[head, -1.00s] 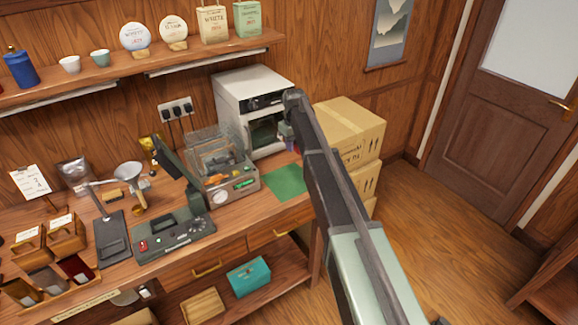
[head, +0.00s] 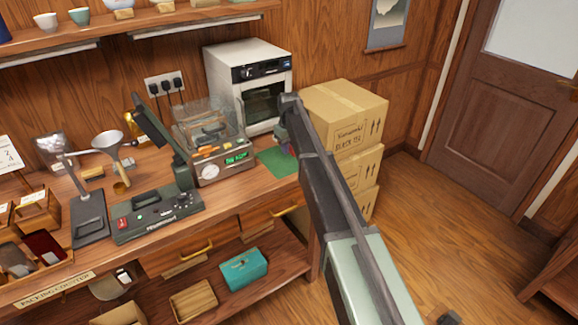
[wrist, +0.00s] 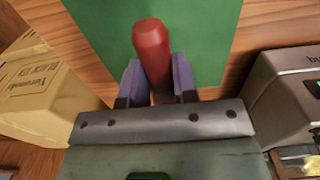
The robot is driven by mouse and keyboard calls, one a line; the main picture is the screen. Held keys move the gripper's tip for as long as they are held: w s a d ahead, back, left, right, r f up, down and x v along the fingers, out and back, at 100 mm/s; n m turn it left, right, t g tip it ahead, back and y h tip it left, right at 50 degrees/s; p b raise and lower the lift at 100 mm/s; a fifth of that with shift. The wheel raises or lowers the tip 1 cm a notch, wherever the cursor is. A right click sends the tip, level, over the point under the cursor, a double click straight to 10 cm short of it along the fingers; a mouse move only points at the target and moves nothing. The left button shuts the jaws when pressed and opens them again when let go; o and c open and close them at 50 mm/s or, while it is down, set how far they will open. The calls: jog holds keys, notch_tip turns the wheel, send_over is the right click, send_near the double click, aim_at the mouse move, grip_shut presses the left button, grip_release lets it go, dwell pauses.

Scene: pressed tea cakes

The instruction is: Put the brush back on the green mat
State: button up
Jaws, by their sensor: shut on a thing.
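The brush (wrist: 152,50) shows in the wrist view as a red, round-ended handle. My gripper (wrist: 156,72) is shut on it, one bluish-purple finger on each side. The brush's far end is hidden behind the gripper. The green mat (wrist: 95,30) lies behind the brush in the wrist view. In the head view the mat (head: 272,164) lies at the right end of the counter, and my gripper (head: 283,142) is at its upper right part, mostly hidden by my arm. I cannot tell whether the brush touches the mat.
A scale with a green display (head: 236,159) and a clear cover stands left of the mat. A white oven (head: 222,65) stands behind it. Stacked cardboard boxes (head: 345,105) stand right of the counter. A dark press-like device (head: 158,215) is at the counter's front.

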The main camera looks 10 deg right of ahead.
aim_at(289, 161)
notch_tip(289, 161, down, 5)
jog(key=b, duration=0.4)
jog(key=shift+r, duration=0.55)
jog(key=shift+f, duration=0.2)
jog(key=o, duration=0.9)
jog(key=shift+r, duration=0.15)
notch_tip(289, 161, up, 12)
jog(key=p, duration=1.2)
jog(key=shift+r, duration=0.25)
jog(key=s+m, duration=0.1)
jog(key=s, duration=1.2)
jog(key=s+m, duration=0.2)
jog(key=s, duration=1.2)
jog(key=s+m, duration=0.1)
jog(key=s, duration=1.2)
jog(key=shift+s+f+m, duration=0.2)
jog(key=shift+s+m, duration=0.1)
jog(key=shift+s, duration=0.1)
